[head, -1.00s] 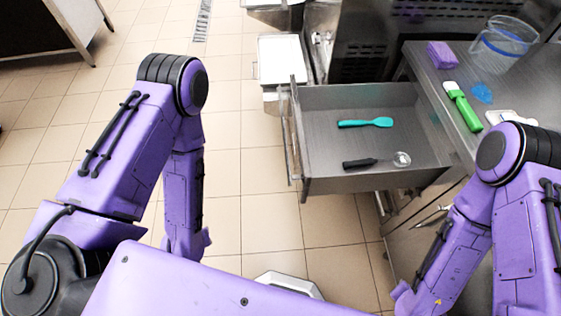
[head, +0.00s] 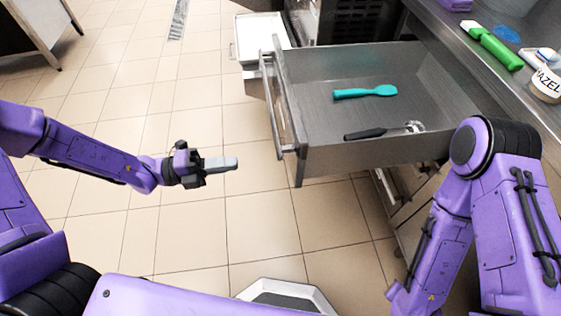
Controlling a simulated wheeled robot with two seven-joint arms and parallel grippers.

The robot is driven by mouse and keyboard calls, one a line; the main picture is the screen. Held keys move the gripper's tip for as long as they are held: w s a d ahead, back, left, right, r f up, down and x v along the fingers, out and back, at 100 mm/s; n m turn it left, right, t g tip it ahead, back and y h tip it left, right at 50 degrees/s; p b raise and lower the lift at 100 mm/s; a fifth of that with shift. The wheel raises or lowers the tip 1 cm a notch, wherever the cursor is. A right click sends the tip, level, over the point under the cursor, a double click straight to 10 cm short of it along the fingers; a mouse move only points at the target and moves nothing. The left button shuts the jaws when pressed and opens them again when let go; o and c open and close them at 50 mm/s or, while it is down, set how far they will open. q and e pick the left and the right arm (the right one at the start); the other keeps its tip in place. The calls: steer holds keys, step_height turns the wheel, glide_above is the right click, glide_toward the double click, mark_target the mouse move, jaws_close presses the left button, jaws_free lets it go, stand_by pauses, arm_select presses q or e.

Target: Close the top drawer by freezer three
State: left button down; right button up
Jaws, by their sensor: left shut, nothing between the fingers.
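The top drawer (head: 340,164) is a grey metal drawer, pulled out from under the counter on the right of the head view. Its bar handle (head: 273,105) runs along its left-facing front. Inside lie a teal spatula (head: 365,93) and a black-handled utensil (head: 383,131). My left gripper (head: 234,163) is shut and empty, held over the floor to the left of the drawer front and apart from it. My right arm stands at the lower right beside the drawer's near side; its gripper is hidden or out of frame.
The steel counter (head: 455,45) above the drawer carries a green-handled tool (head: 495,48) and a labelled tub (head: 547,78). A white-topped bin or tray (head: 262,36) stands beyond the drawer. Tiled floor (head: 190,235) is clear to the left. A table (head: 30,30) stands far left.

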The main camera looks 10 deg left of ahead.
mark_target(294, 155)
arm_select(q)
steer(key=x, duration=1.2)
steer(key=shift+d, duration=0.3)
steer(key=shift+w+d, duration=0.15)
steer(key=shift+d, duration=0.1)
